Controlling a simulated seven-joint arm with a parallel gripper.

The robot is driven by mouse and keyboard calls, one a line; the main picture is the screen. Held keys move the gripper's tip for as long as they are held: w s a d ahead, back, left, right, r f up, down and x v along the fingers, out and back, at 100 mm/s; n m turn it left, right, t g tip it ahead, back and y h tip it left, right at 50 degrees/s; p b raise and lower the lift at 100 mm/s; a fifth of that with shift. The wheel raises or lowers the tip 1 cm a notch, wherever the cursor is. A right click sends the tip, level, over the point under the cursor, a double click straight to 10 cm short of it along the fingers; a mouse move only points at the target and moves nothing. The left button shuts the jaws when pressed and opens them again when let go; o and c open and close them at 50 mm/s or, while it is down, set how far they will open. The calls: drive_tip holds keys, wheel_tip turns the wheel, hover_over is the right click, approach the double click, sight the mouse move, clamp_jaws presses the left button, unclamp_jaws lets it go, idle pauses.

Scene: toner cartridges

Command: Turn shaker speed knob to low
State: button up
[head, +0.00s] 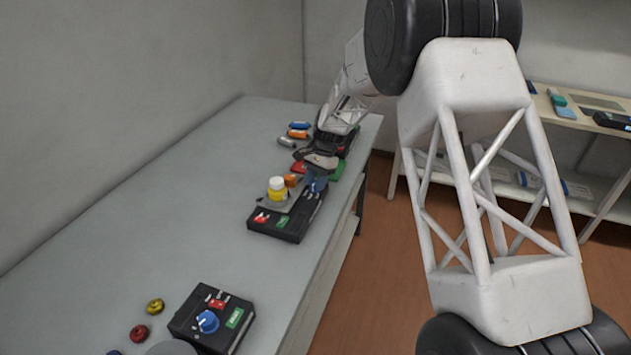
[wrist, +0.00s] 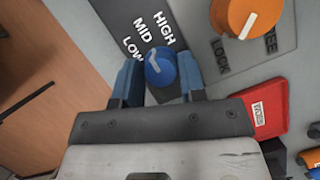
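The white pointer on the knob points to the upper left, roughly toward MID and LOW; I cannot tell exactly which. My gripper (wrist: 160,78) has one blue finger on each side of the knob, very close to it; contact is unclear.
An orange knob (wrist: 246,14) marked LOCK and FREE is next to the speed knob. A red tray (wrist: 264,106) lies beside the right finger. Another box with a blue knob (head: 207,321) stands nearer on the bench. Bare bench (head: 170,220) lies to the left.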

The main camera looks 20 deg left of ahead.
drive_tip(key=c, duration=0.5)
drive_tip(key=shift+n, duration=0.3)
drive_tip(key=n+h, duration=0.1)
drive_tip(key=n, duration=0.3)
drive_tip(key=shift+a+h, duration=0.15)
drive_tip(key=shift+h, duration=0.25)
drive_tip(key=n+h, duration=0.1)
drive_tip(key=n, duration=0.3)
drive_tip(key=shift+h, duration=0.3)
drive_tip(key=shift+n, duration=0.3)
